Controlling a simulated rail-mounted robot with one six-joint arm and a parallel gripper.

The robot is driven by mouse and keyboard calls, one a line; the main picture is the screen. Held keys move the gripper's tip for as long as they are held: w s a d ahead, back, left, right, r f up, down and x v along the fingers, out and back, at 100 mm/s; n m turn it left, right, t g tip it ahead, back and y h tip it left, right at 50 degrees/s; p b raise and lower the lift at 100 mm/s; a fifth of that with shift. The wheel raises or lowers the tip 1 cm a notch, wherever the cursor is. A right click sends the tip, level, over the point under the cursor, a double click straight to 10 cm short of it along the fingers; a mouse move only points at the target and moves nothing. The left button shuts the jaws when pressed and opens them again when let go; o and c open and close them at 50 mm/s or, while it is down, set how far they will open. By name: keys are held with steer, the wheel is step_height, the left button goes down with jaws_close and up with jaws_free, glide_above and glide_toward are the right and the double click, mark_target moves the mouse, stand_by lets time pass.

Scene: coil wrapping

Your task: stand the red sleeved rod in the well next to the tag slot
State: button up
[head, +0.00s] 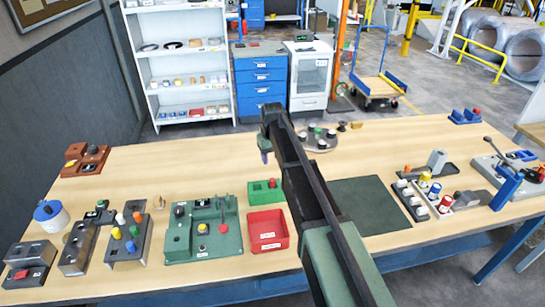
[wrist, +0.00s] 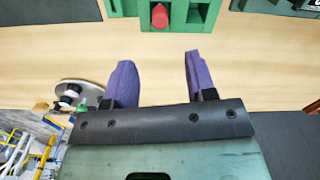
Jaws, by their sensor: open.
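A short red rod-like piece (head: 272,183) stands in a small green block (head: 256,195) near the table's middle. The wrist view shows the red piece (wrist: 160,15) at the top, in the green block (wrist: 197,14). I cannot tell whether it is the sleeved rod. My gripper (wrist: 157,58) has two purple fingers spread apart with nothing between them. It is above bare table, short of the green block in the wrist view. In the head view my arm hides most of it; a purple finger (head: 264,150) shows. I cannot make out the tag slot or its well.
A red tray (head: 267,240) lies in front of the green block, and a larger green fixture (head: 176,246) is to its left. A grey block with coloured pegs (head: 113,250) is further left. A round dish (head: 318,148) stands behind my arm. Table left of my gripper is clear.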

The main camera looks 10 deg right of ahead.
steer(key=s+m, duration=0.2)
steer(key=s, duration=2.8)
steer(key=shift+s+r, duration=0.15)
steer(key=shift+s, duration=0.2)
